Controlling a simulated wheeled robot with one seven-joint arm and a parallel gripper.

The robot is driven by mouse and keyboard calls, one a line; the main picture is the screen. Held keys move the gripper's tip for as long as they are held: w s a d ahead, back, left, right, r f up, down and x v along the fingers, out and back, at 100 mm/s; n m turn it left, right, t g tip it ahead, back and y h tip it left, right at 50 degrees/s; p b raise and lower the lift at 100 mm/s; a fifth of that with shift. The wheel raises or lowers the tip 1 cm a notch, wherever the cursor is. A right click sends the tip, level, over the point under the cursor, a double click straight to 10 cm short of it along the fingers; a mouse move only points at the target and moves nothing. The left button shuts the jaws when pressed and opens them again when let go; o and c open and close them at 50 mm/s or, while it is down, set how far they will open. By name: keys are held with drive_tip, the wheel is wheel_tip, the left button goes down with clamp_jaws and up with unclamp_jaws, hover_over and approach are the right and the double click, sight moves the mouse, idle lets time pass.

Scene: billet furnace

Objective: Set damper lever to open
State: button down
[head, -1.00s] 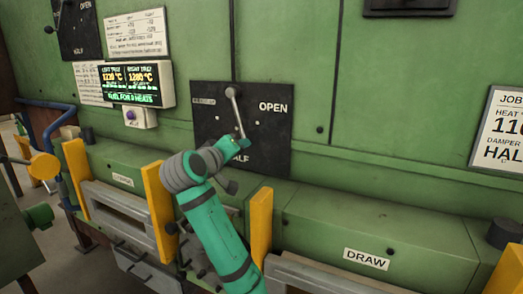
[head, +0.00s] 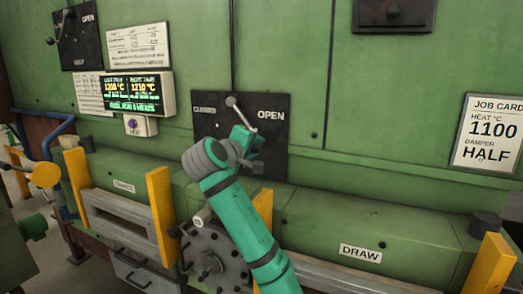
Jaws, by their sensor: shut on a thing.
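The damper lever (head: 240,114) is a pale metal rod on a black plate (head: 212,125) fixed to the green furnace wall. Its round pivot is at the upper middle of the plate, and the rod slants down and right, between the spot below the pivot and the OPEN label (head: 271,115). My gripper (head: 251,134) is shut on the lever near its lower end. My teal wrist and arm hide the grip itself and the lower part of the plate. A smaller label at the plate's left is too small to read surely.
A job card (head: 489,132) at the right reads heat 1100, damper HALF. A second lever plate (head: 76,37) and a lit display (head: 139,93) are at the upper left. Yellow posts (head: 160,205), the CHARGE and DRAW ledges (head: 350,225) and a round hatch (head: 213,262) lie below.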

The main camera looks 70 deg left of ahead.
drive_tip(key=shift+w+d+r, duration=0.1)
drive_tip(key=shift+w+r, duration=0.05)
drive_tip(key=shift+r, duration=0.15)
drive_tip(key=c, duration=1.4)
unclamp_jaws()
drive_tip(key=shift+o, duration=0.2)
drive_tip(key=shift+f, duration=0.15)
drive_tip(key=v, duration=1.1)
drive_tip(key=shift+w, duration=0.15)
